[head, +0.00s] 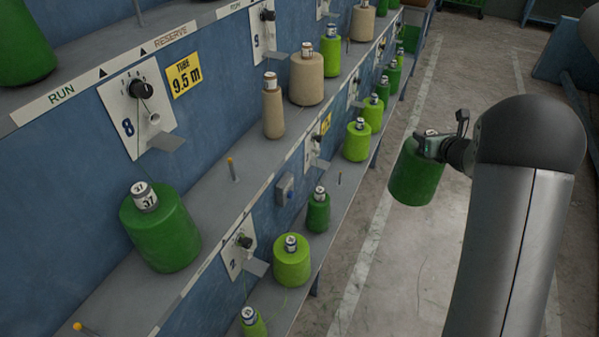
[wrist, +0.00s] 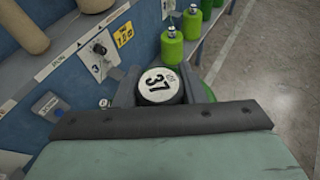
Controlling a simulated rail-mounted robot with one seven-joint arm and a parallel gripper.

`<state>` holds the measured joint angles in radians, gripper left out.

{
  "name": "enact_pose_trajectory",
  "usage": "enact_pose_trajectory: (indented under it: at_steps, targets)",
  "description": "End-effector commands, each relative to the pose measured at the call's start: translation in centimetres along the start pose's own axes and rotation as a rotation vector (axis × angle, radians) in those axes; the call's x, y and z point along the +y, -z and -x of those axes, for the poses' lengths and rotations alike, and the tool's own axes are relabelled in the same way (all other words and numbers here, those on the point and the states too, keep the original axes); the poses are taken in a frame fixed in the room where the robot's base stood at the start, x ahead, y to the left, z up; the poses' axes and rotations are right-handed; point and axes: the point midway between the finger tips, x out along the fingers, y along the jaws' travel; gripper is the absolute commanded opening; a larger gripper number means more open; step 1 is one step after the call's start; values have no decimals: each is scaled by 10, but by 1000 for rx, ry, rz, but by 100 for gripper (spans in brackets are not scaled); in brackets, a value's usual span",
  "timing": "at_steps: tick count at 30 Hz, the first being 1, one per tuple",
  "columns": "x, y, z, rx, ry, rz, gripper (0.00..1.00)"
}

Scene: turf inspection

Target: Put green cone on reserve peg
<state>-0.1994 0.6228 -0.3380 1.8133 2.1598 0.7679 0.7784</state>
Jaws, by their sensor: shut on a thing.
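My gripper (head: 432,146) is shut on the top of a dark green cone (head: 416,176), held upright over the aisle, right of the racks. In the wrist view the cone's white cap (wrist: 159,86), marked 37, sits between the fingers; most of its body is hidden. A bare yellow-tipped peg (head: 232,168) stands on the middle shelf, right of another dark green cone (head: 160,235) whose cap also reads 37. Another bare peg (head: 338,182) stands on the lower shelf. RUN and RESERVE are printed on the upper shelf edge; I cannot tell which bare peg is reserve.
Panel 8 (head: 137,108) is on the blue wall above the middle shelf, beside a yellow tube 9.5 m sign (head: 184,74). Tan cones (head: 307,75) stand farther along that shelf. Lime green cones (head: 291,262) line the lower shelf. The concrete aisle (head: 390,260) is open.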

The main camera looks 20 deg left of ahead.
Motion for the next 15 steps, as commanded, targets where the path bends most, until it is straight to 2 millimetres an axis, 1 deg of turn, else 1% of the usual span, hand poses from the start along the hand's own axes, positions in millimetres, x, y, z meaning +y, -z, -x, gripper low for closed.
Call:
enact_pose_trajectory:
  at_steps: [1,5,6,8,9,11,12,14,15]
  targets:
    - [20,-15,-9,-12,-38,16,0]
    - [69,-35,-31,-12,-129,54,0]
    - [85,-40,-37,-11,-156,65,0]
    - [108,-50,-44,-12,-197,83,0]
    - [124,-56,-49,-12,-223,94,0]
    - [149,-65,-55,-12,-263,111,0]
    - [165,-71,-59,-13,-290,121,0]
    - [190,-80,-63,-13,-330,138,0]
    - [206,-86,-66,-13,-355,149,0]
